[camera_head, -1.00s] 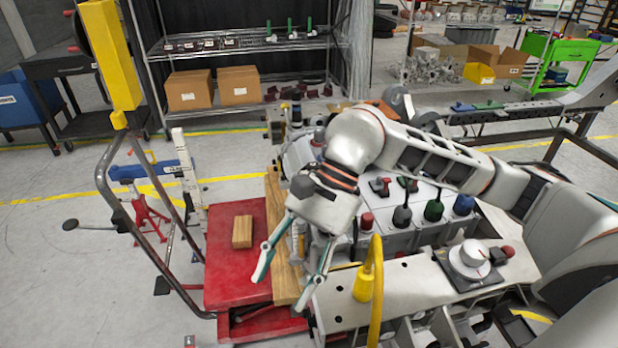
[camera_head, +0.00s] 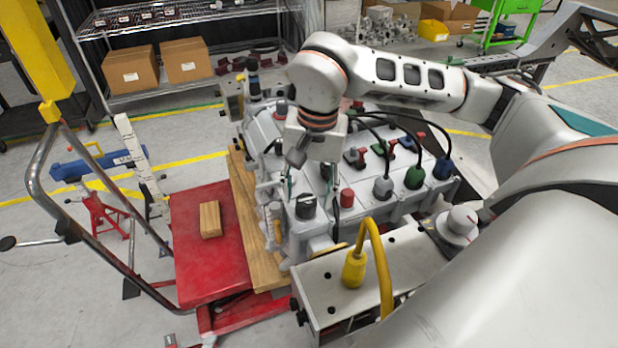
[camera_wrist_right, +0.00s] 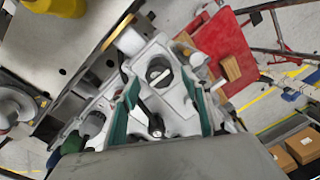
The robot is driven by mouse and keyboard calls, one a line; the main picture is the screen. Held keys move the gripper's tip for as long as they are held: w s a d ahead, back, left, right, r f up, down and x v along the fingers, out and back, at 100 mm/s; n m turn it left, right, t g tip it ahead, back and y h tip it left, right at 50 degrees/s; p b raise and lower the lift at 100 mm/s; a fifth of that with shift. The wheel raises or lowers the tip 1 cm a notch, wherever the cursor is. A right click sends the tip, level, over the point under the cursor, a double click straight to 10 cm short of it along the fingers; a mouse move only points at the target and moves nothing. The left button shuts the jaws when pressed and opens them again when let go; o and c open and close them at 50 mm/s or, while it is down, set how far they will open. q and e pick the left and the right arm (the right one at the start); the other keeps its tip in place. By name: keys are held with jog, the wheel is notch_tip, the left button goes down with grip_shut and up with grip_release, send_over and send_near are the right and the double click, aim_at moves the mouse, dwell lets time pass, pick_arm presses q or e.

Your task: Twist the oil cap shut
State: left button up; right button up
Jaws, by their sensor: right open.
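The dark, ridged round oil cap (camera_head: 306,207) sits on top of the light grey engine (camera_head: 300,232). In the right wrist view the cap (camera_wrist_right: 159,72) shows as a dark round top with a bar across it. My right gripper (camera_head: 313,198) points down over the engine, close to the cap. Its teal-lined fingers are spread apart, and in the wrist view the cap lies between the fingertips (camera_wrist_right: 157,82). I see no clear contact, and I cannot tell the exact height gap. My left gripper is not in view.
A red cap (camera_head: 347,198) and several cabled plugs, one blue (camera_head: 442,168), stand right of the oil cap. A yellow hook-shaped handle (camera_head: 354,268) rises in front. The red lift table (camera_head: 190,265) carries a wooden block (camera_head: 210,220) at left.

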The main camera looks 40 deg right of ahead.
jog(key=shift+a+f, duration=0.1)
jog(key=shift+f, duration=0.85)
jog(key=c, duration=1.1)
jog(key=o, duration=0.4)
jog(key=c, duration=0.6)
jog(key=m, duration=0.3)
jog(key=shift+s+m, duration=0.1)
jog(key=shift+m, duration=0.4)
